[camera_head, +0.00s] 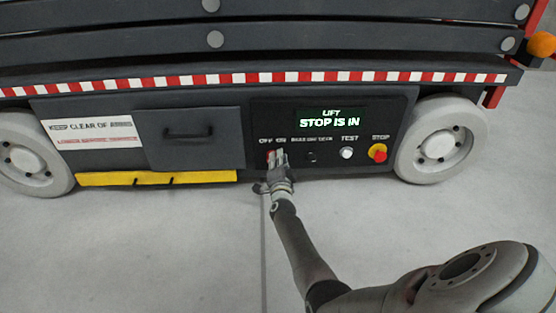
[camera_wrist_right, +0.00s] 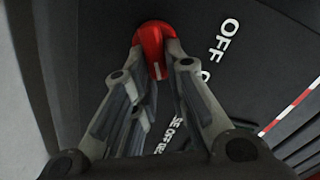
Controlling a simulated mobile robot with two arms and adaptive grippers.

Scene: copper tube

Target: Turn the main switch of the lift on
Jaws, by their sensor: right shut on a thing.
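The main switch is a red knob under the OFF and ON labels on the lift's dark control panel (camera_head: 345,108). In the head view only a sliver of its red shows beside my right gripper (camera_head: 277,158). In the right wrist view the knob (camera_wrist_right: 153,36) sits between the fingertips of the gripper (camera_wrist_right: 156,65), which is shut on it. A short white mark shows on the knob; I cannot tell which label it points to. My left gripper is out of view.
Right of the switch are a small dark control (camera_head: 311,157), a white test button (camera_head: 347,153) and a red stop button on yellow (camera_head: 379,154). A handled drawer (camera_head: 190,148) and yellow bar (camera_head: 155,178) lie left. The grey floor in front is clear.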

